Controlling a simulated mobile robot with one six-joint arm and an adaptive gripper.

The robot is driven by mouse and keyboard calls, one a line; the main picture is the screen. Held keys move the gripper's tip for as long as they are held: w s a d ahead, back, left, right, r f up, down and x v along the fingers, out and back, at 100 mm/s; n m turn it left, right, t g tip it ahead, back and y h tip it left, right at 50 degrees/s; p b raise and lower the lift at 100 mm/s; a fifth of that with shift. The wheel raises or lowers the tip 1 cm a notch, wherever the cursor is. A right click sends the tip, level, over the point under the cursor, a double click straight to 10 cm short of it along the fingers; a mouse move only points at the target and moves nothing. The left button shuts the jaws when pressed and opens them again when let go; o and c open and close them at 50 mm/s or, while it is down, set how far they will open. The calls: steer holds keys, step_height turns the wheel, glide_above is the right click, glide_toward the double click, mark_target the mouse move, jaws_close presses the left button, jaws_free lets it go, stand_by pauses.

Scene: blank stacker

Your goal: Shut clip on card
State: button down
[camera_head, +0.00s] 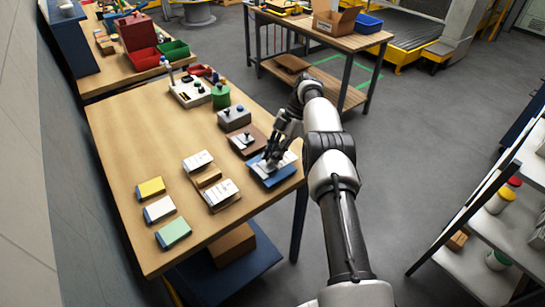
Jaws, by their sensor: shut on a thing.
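A blue base (259,178) lies near the right edge of the wooden table, with a white card (288,158) on top of it. My gripper (271,162) reaches down from the right over the card, its dark fingers close to the card's surface. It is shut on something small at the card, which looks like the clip. The fingers hide most of the clip, and its exact position is too small to tell.
A brown block with a grey top (247,140) and a grey box (234,118) stand just behind. White pads (221,194) and yellow, white and green blocks (174,233) lie to the left. A green container (220,97) stands further back.

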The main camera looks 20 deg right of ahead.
steer(key=shift+f, duration=0.15)
steer(key=c, duration=1.5)
jaws_free()
steer(key=shift+o, duration=0.2)
steer(key=shift+r, duration=0.2)
